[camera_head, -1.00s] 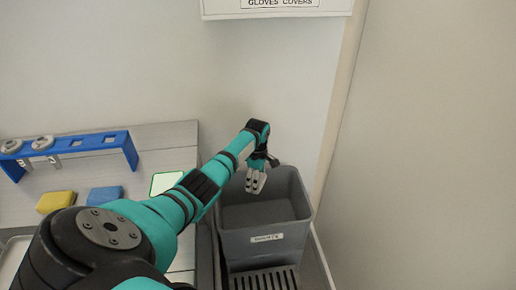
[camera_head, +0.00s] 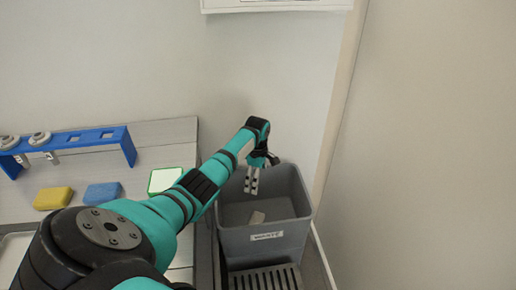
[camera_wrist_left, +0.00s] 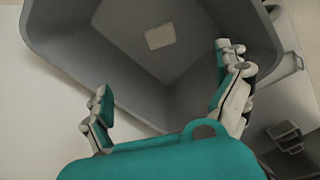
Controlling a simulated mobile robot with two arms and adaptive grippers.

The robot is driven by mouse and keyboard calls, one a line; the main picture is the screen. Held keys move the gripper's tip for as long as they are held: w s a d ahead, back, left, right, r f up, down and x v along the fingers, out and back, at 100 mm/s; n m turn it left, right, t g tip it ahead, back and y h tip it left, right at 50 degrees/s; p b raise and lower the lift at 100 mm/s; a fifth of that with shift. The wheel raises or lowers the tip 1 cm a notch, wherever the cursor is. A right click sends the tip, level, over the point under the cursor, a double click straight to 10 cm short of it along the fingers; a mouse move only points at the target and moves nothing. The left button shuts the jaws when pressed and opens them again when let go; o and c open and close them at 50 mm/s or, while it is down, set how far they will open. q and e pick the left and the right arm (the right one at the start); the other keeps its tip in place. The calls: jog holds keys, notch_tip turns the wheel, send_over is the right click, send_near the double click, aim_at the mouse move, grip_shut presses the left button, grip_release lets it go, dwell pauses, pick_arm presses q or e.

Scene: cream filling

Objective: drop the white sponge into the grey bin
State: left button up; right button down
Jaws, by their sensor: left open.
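The white sponge (camera_head: 257,217) is inside the grey bin (camera_head: 294,232), apart from my gripper. In the left wrist view the sponge (camera_wrist_left: 160,36) looks like a small pale block against the grey inside of the bin (camera_wrist_left: 95,62). My left gripper (camera_head: 251,188) is above the bin's back left part, fingers pointing down. In the left wrist view the left gripper (camera_wrist_left: 165,95) has its fingers spread wide, with nothing between them. My right gripper is in neither view.
A yellow sponge (camera_head: 53,198), a blue sponge (camera_head: 102,193) and a white, green-edged pad (camera_head: 165,181) lie on the table (camera_head: 165,135). A blue rack (camera_head: 85,140) with metal pieces stands behind them. A dark slotted grate (camera_head: 266,279) is in front of the bin.

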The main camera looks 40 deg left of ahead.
pick_arm(q)
notch_tip(320, 180, up, 11)
jog(key=shift+r, duration=0.15)
dwell(0.5)
